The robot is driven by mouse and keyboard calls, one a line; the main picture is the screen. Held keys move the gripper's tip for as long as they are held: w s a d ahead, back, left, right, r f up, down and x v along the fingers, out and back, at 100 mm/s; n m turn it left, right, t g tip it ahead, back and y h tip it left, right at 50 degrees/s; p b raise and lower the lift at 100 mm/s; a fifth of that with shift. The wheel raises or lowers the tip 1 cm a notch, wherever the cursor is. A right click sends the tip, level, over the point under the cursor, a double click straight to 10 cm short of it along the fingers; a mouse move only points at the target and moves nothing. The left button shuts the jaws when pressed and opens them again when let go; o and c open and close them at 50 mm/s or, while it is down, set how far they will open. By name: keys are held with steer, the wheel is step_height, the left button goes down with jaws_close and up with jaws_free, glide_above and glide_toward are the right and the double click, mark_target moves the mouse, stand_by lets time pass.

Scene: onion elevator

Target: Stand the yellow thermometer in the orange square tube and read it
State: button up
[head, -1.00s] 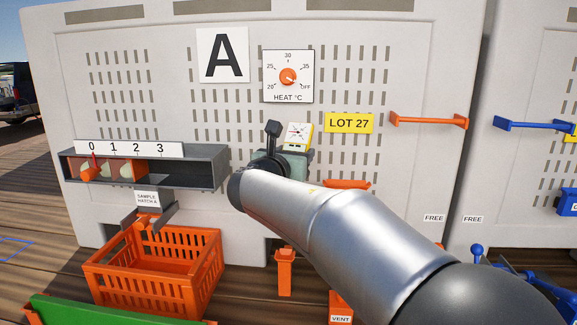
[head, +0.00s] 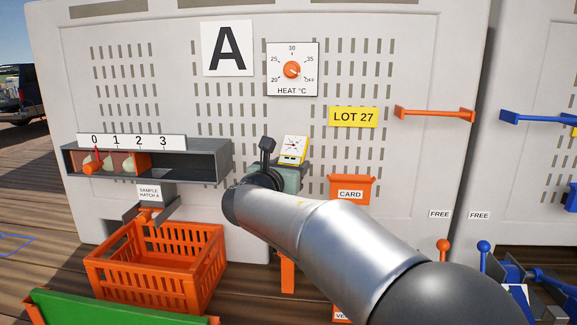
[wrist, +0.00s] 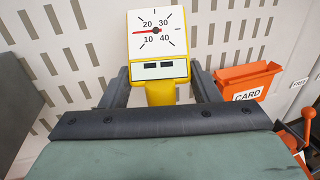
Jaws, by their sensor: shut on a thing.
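The yellow thermometer (head: 294,150) is in my gripper, its square white dial tilted in the head view. In the wrist view the thermometer (wrist: 156,45) shows its dial face-on, with the red needle pointing left, between 10 and 20. My gripper (wrist: 160,90) is shut on its yellow stem just under the head. The stem's lower end is hidden. The orange square tube (head: 287,273) stands upright below my gripper in front of the wall. My arm hides its upper end, so I cannot see its mouth.
An orange CARD box (head: 350,190) is on the wall right of my gripper. An orange crate (head: 150,285) stands at lower left, under the sample hatch (head: 150,195). A grey shelf unit (head: 190,163) projects from the wall. The heat dial (head: 291,70) is above.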

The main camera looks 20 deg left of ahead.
steer(key=s+d+r, duration=0.2)
steer(key=d+r, duration=0.4)
steer(key=d, duration=0.2)
steer(key=s+d+f, duration=0.1)
steer(key=s+d, duration=0.2)
steer(key=d, duration=0.9)
steer(key=s+d, duration=0.2)
steer(key=d, duration=1)
steer(key=w+a, duration=0.3)
steer(key=a, duration=0.9)
steer(key=w+a, duration=0.2)
steer(key=a, duration=0.9)
steer(key=a+f, duration=0.1)
steer(key=a, duration=0.2)
steer(key=w+a+f, duration=0.1)
steer(key=a+f, duration=0.1)
steer(key=a, duration=0.1)
steer(key=w+a+f, duration=0.1)
steer(key=a+f, duration=0.1)
steer(key=a, duration=0.1)
steer(key=shift+f, duration=0.1)
steer(key=shift+f+b, duration=6.25)
steer(key=shift+f, duration=1.05)
